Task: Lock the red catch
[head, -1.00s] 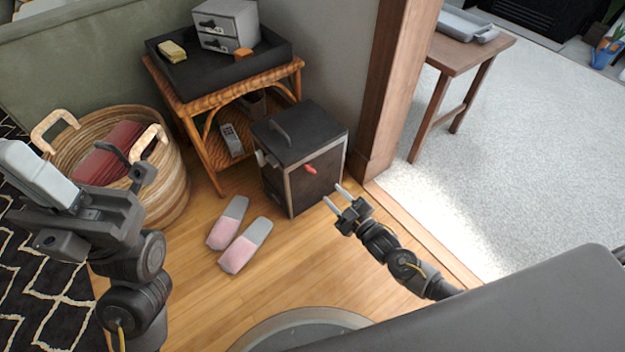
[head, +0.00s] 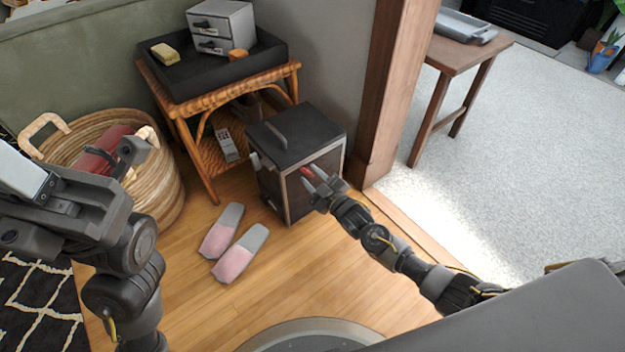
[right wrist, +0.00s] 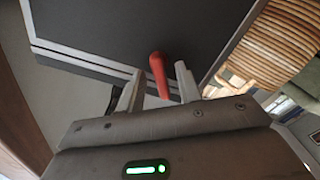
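The red catch (head: 307,172) is on the front face of a dark box (head: 300,141) with a black lid and a lid handle. In the right wrist view the red catch (right wrist: 159,75) is a red lever lying between the two fingers. My right gripper (head: 315,178) is open at the box front, with a finger on each side of the catch and gaps showing. It also shows in the right wrist view (right wrist: 158,85). My left gripper (head: 128,158) is at the left, in front of the basket; its finger spacing is not clear.
A wicker basket (head: 160,190) stands at the left. A rattan table (head: 208,102) with a black tray (head: 262,78) stands behind the box. Pink-grey slippers (head: 238,252) lie on the wood floor. A wooden post (head: 385,110) stands right of the box.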

